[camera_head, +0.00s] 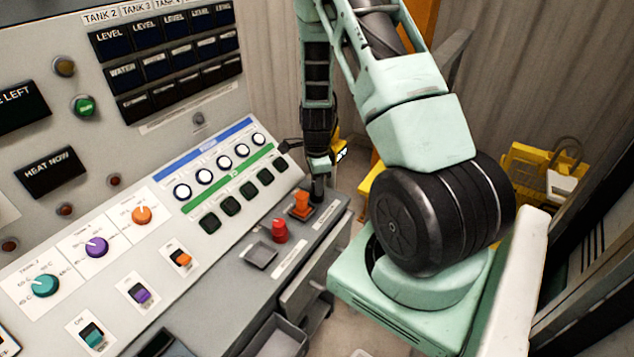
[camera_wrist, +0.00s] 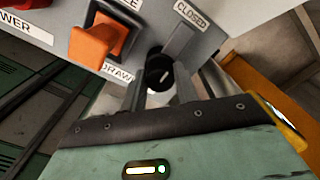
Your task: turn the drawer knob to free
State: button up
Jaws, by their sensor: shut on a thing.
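The drawer knob (camera_wrist: 159,72) is small, round and black with a pale mark line, on the grey panel in the wrist view. A label reading "CLOSED" (camera_wrist: 187,13) is beside it, and a partly hidden label starting "DRAW" (camera_wrist: 116,73) is on its other side. My gripper (camera_wrist: 160,88) is shut on the knob, one finger on each side of it. In the head view my gripper (camera_head: 318,186) reaches down to the back right end of the sloping console, and the knob cannot be made out clearly there.
An orange lever switch (camera_wrist: 92,45) sits close to my left finger; it also shows in the head view (camera_head: 301,203). A red button (camera_head: 279,231) stands nearer the front. Open drawers (camera_head: 312,276) jut out below the console. Yellow equipment (camera_head: 530,170) stands at the right.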

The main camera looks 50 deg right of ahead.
jog(key=n, duration=0.4)
jog(key=shift+n+b, duration=0.4)
jog(key=n, duration=0.4)
jog(key=shift+n+b, duration=0.3)
jog(key=shift+b, duration=0.05)
jog(key=n, duration=0.4)
jog(key=shift+n, duration=2.2)
jog(key=o, duration=1)
jog(key=shift+r, duration=0.15)
